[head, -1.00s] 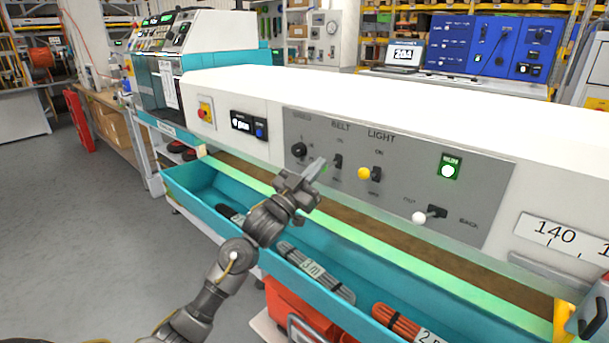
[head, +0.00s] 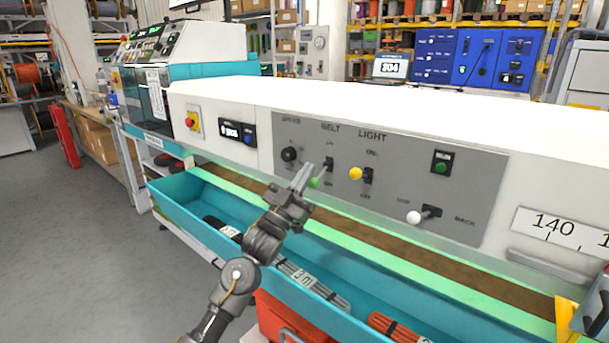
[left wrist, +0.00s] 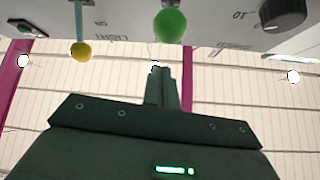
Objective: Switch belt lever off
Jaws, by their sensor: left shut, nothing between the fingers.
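The belt lever is a dark toggle on the grey control panel (head: 400,205), under the word BELT. Its green ball (head: 314,183) hangs low, below the lever's pivot, towards the lower marking. My left gripper (head: 304,169) is shut and empty, its tips just left of and above the green ball in the head view. In the left wrist view the green ball (left wrist: 171,25) is just beyond the shut fingertips (left wrist: 162,72), with a gap showing between them. My right gripper is not in view.
Right of the belt lever is the light lever with a yellow ball (head: 356,173), then a white-balled lever (head: 414,217). A black speed knob (head: 289,154) is to the left. A green lamp (head: 441,166) looks dim. A teal trough (head: 180,195) with cable bundles runs below.

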